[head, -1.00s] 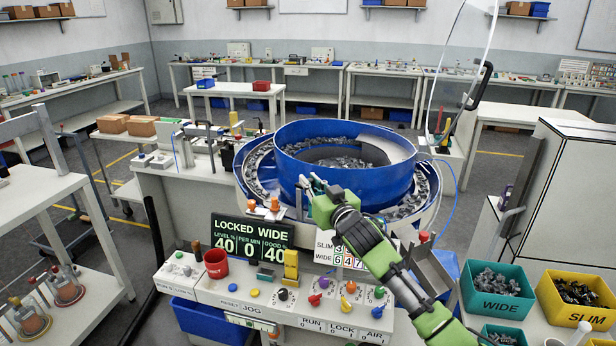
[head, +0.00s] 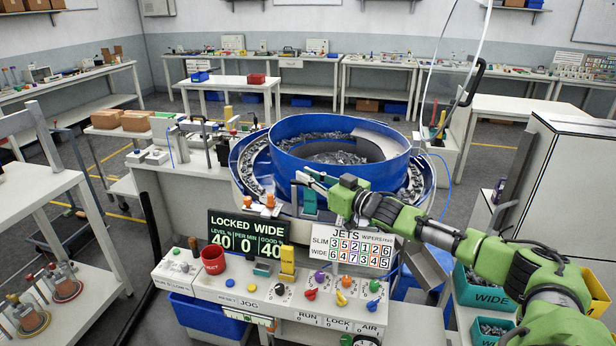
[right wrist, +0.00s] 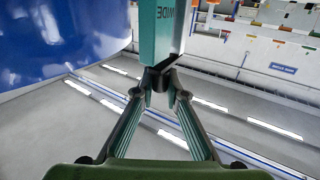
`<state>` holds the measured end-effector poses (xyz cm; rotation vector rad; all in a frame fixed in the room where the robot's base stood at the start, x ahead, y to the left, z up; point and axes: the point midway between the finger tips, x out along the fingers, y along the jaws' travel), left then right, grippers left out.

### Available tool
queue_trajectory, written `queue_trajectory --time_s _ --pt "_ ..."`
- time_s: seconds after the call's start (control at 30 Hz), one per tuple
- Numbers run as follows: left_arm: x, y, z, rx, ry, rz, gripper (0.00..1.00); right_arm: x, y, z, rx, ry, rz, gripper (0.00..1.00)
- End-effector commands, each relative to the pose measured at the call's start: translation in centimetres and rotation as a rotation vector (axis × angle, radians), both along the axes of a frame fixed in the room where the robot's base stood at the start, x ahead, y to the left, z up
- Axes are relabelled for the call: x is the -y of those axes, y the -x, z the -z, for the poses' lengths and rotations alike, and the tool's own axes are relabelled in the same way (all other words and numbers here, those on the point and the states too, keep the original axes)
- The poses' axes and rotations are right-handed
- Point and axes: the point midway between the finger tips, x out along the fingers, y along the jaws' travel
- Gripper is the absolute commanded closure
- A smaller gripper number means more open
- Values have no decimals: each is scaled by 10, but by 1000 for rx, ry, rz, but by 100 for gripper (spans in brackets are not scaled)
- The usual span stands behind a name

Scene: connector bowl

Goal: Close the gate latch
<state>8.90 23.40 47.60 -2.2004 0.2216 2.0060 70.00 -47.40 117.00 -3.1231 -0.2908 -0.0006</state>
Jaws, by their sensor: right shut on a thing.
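My right gripper (head: 308,179) reaches in from the right to the front of the blue feeder bowl (head: 290,150). In the right wrist view its fingers (right wrist: 160,88) close on a small dark part at the end of a teal piece (right wrist: 155,35) marked WIDE. The teal piece also shows in the head view (head: 310,201), upright at the bowl's front edge. I cannot tell which part is the gate latch, or whether it is open or closed. My left gripper is not in view.
A dark sign (head: 247,231) reads LOCKED WIDE. A teal WIDE bin (head: 482,292) is at the right, partly behind my arm.

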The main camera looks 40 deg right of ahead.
Motion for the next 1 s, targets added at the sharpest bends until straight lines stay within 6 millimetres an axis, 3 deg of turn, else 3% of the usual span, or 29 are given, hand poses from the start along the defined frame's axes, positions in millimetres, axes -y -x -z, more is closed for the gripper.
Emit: queue_trajectory --time_s 0.9,0.93,1.0 --pt "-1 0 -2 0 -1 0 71 2 -2 0 0 -1 -64 100" --pt "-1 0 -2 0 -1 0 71 2 -2 0 -1 -1 -64 85" --pt "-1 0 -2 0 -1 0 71 2 -2 0 -1 -1 -64 71"
